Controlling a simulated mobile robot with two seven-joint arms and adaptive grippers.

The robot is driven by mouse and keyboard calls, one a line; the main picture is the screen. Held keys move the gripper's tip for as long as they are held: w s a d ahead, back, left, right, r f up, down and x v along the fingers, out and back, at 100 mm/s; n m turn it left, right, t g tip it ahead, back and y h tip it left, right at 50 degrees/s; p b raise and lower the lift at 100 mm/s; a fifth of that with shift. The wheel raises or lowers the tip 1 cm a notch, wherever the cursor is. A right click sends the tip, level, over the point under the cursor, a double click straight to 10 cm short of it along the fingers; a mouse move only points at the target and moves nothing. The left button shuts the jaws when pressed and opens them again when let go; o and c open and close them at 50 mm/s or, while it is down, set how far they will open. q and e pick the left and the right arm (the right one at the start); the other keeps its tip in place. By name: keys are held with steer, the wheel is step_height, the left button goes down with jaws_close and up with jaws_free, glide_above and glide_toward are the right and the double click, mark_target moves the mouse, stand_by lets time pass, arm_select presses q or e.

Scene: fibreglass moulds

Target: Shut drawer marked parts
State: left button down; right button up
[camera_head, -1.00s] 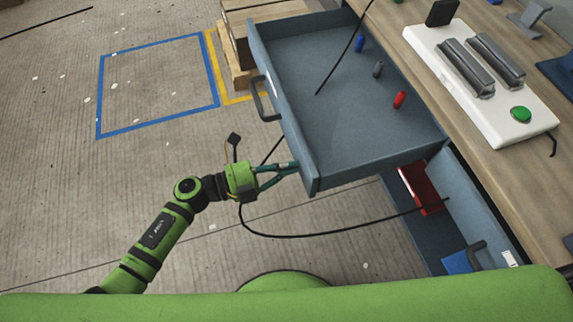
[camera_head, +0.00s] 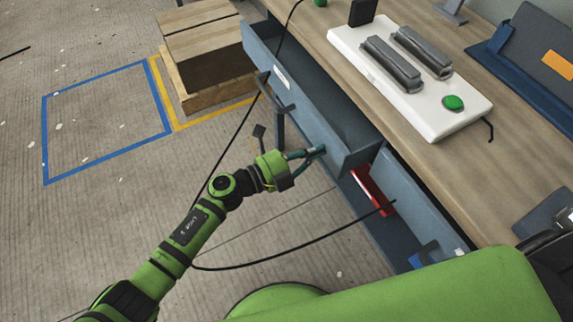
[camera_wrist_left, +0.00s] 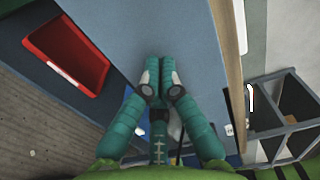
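The upper drawer (camera_head: 315,100) is blue-grey with a dark bar handle (camera_head: 276,92) and a small white label (camera_head: 281,77) too small to read. It stands partly open, with a narrow strip of its inside showing. My left gripper (camera_head: 318,151) is at the near end of its front panel and appears to touch it. In the left wrist view, the teal fingers (camera_wrist_left: 158,78) are together with nothing between them, against a blue-grey panel (camera_wrist_left: 130,35). My right gripper is out of view.
A lower drawer (camera_head: 410,200) stands open, holding a red bin (camera_head: 374,190) and a blue item (camera_head: 422,258). The wooden worktop (camera_head: 460,170) carries a white fixture (camera_head: 440,125). Wooden boxes (camera_head: 205,50) stand beyond. A black cable (camera_head: 300,242) crosses near my arm. Floor at left is clear.

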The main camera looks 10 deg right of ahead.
mark_target(342, 139)
arm_select(q)
steer(key=b+x, duration=0.1)
steer(key=x, duration=0.5)
steer(key=shift+d+f+b, duration=0.1)
steer(key=shift+d+b, duration=0.05)
steer(key=shift+b, duration=0.25)
steer(key=shift+w+d, duration=0.2)
steer(key=shift+d, duration=0.4)
steer(key=shift+r, duration=0.25)
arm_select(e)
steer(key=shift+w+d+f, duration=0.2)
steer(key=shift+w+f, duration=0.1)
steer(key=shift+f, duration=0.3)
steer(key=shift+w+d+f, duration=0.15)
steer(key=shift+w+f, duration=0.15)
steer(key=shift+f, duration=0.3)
arm_select(q)
steer(key=shift+d, duration=0.1)
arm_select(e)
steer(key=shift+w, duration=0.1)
